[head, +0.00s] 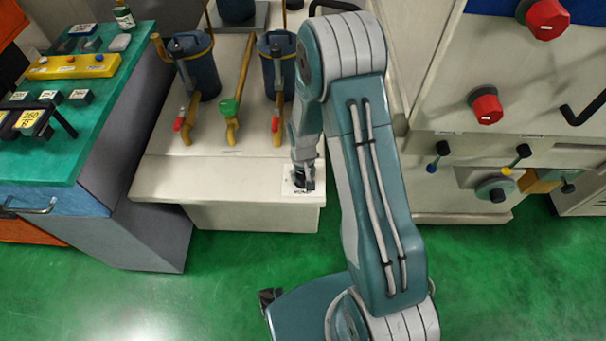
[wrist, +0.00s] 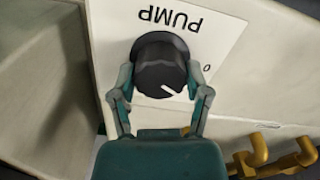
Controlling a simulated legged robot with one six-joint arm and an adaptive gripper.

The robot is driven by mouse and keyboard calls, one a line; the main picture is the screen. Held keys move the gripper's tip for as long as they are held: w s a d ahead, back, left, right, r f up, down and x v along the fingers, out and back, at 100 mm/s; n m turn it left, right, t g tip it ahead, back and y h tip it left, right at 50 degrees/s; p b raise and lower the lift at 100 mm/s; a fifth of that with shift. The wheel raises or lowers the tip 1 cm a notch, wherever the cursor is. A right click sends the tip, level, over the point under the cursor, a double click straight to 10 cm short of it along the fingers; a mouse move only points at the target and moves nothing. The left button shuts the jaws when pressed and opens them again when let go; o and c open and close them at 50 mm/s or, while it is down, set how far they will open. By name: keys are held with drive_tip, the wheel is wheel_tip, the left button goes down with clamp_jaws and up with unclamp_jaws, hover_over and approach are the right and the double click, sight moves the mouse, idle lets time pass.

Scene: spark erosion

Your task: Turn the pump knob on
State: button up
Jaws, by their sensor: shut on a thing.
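The black pump knob (wrist: 160,62) is round and ridged and fills the middle of the wrist view. A white line on its face points down and slightly right. It sits on a white label (wrist: 218,42) that reads PUMP, upside down in this view, with a 0 mark to the knob's right. My gripper (wrist: 160,78) has one finger on each side of the knob and is shut on it. In the head view my gripper (head: 304,180) is down at the label on the front right corner of the white cabinet (head: 240,188); the knob is mostly hidden there.
Yellow pipes with a red-handled valve (head: 178,124) and a green valve (head: 229,107) stand left of my arm, beside blue filter canisters (head: 200,75). A green-topped bench (head: 75,150) is at left. A machine with red knobs (head: 486,108) is at right.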

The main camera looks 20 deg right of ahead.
sight(302, 174)
drive_tip(key=m, duration=0.6)
drive_tip(key=shift+f, duration=0.1)
drive_tip(key=m, duration=0.6)
idle(0.6)
drive_tip(key=o, duration=1.1)
drive_tip(key=shift+o, duration=0.2)
drive_tip(key=shift+a, duration=0.1)
wheel_tip(302, 174, up, 12)
